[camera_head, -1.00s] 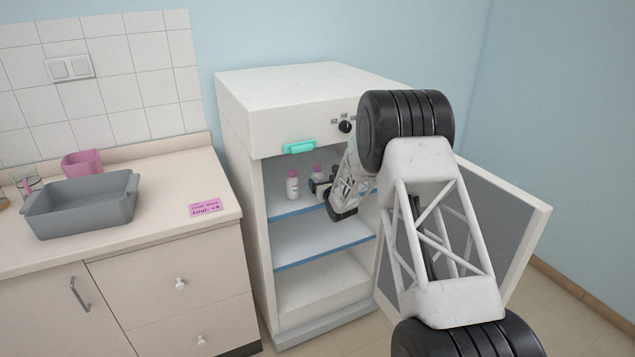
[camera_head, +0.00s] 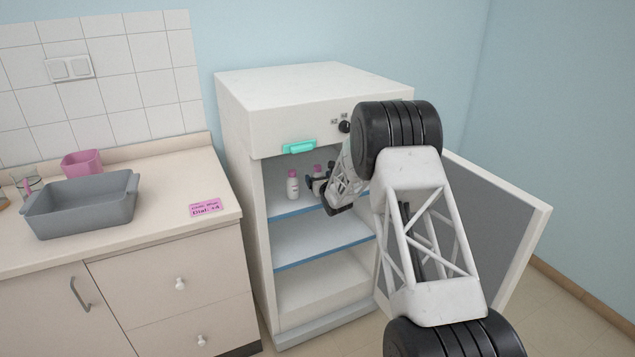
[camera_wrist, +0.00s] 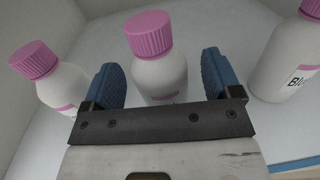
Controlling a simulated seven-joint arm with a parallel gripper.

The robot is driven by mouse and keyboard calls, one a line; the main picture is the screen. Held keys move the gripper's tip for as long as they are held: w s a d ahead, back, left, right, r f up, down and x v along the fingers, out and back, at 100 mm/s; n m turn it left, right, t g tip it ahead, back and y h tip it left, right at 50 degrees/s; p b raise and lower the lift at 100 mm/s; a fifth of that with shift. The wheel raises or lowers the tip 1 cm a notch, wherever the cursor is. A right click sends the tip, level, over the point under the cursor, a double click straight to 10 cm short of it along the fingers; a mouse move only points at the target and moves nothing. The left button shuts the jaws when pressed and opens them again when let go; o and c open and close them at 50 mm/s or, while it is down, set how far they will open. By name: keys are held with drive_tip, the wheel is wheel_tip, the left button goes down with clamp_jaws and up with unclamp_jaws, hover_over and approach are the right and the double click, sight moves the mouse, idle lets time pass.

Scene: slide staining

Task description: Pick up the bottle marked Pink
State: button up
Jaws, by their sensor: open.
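Three white bottles with pink caps show in the wrist view. The middle bottle (camera_wrist: 158,70) stands upright between the fingers of my gripper (camera_wrist: 162,75), which is open around it; the gripper body hides most of its label. The left bottle (camera_wrist: 55,85) has a pinkish label edge, with no readable text. The right bottle (camera_wrist: 285,65) has a label starting "Bl". In the head view, one bottle (camera_head: 292,186) stands on the top shelf, left of my gripper (camera_head: 318,184). Another bottle's pink cap (camera_head: 317,169) shows just behind the gripper. I cannot read "Pink" on any label.
The bottles stand on the top shelf of an open white cabinet (camera_head: 235,120), its door (camera_head: 515,215) swung out to the right. Its lower shelf (camera_head: 320,240) is empty. A counter at left holds a grey tray (camera_head: 80,215), a pink container (camera_head: 82,163) and a pink note (camera_head: 205,207).

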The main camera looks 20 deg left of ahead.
sight(319, 171)
drive_tip(key=shift+w+a, duration=0.4)
drive_tip(key=shift+w, duration=0.05)
drive_tip(key=shift+c, duration=0.3)
drive_tip(key=c, duration=1)
drive_tip(key=shift+r, duration=0.15)
drive_tip(key=shift+c, duration=0.2)
drive_tip(key=shift+r, duration=1.65)
drive_tip(key=s+a+r+v, duration=0.1)
drive_tip(key=s+a+v, duration=0.1)
drive_tip(key=v, duration=1.3)
drive_tip(key=shift+s+r, duration=0.25)
